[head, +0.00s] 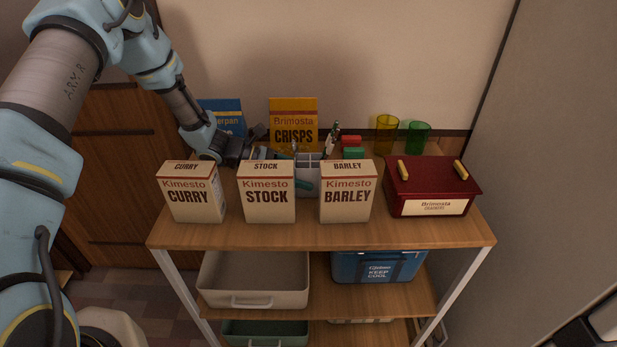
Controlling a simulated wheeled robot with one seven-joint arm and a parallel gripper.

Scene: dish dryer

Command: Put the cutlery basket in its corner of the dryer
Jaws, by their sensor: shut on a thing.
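A pale grey divided holder (307,174), which looks like the cutlery basket, shows in the gap between the STOCK and BARLEY boxes on the top shelf. A small teal piece shows at its front. My gripper (268,147) reaches in from the left, behind the CURRY and STOCK boxes, with its fingers just left of the holder. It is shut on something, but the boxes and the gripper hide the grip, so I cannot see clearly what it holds. I cannot make out the dryer or its corner behind the boxes.
The CURRY (193,196), STOCK (267,197) and BARLEY (346,198) boxes stand in front. CRISPS (293,112) and a blue box (226,112) stand behind. Right are yellow (386,130) and green (418,136) glasses and a red bin (430,180). The shelf's front strip (320,236) is bare.

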